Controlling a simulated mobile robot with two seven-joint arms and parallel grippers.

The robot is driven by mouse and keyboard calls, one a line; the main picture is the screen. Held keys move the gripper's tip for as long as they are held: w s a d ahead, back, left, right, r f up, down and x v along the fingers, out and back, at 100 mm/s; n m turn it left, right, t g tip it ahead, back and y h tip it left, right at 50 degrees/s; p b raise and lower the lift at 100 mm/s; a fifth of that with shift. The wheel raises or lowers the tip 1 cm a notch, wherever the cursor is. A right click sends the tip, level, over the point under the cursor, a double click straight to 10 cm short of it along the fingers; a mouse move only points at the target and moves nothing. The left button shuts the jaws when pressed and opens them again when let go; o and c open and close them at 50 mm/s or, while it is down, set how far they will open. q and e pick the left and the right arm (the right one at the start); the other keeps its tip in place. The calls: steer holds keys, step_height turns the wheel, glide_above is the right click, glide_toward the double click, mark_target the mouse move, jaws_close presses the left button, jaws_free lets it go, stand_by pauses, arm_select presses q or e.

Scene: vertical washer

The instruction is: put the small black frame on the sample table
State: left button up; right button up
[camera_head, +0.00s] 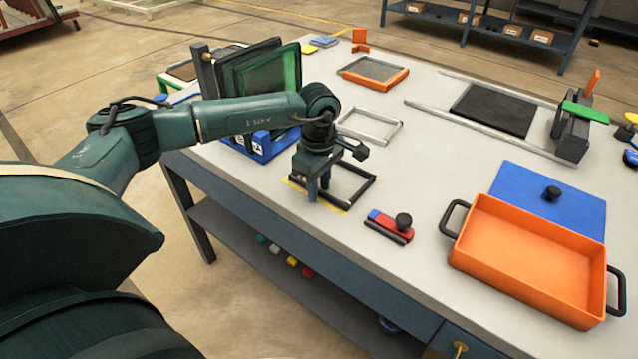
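The small black frame (358,191) lies flat, or very nearly flat, on the white-topped table (408,172), over a yellow-outlined area (340,208) near the table's front edge. My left gripper (318,190) points down at the frame's left end. Its two fingers show with a gap between them, and they hide part of the frame there. I cannot tell whether the fingers touch it. My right gripper is not in view.
A blue rack (262,148) with upright dark and green panels stands left of the gripper. A grey frame (371,126) lies behind. A red-and-blue handled tool (388,228) lies to the right, with an orange tray (530,262) and blue plate (545,200) beyond.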

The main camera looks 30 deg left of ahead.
arm_select(q)
steer(key=shift+r, duration=0.4)
step_height(320, 180, up, 12)
steer(key=shift+f+b, duration=0.2)
steer(key=shift+b, duration=0.15)
stand_by(0.4)
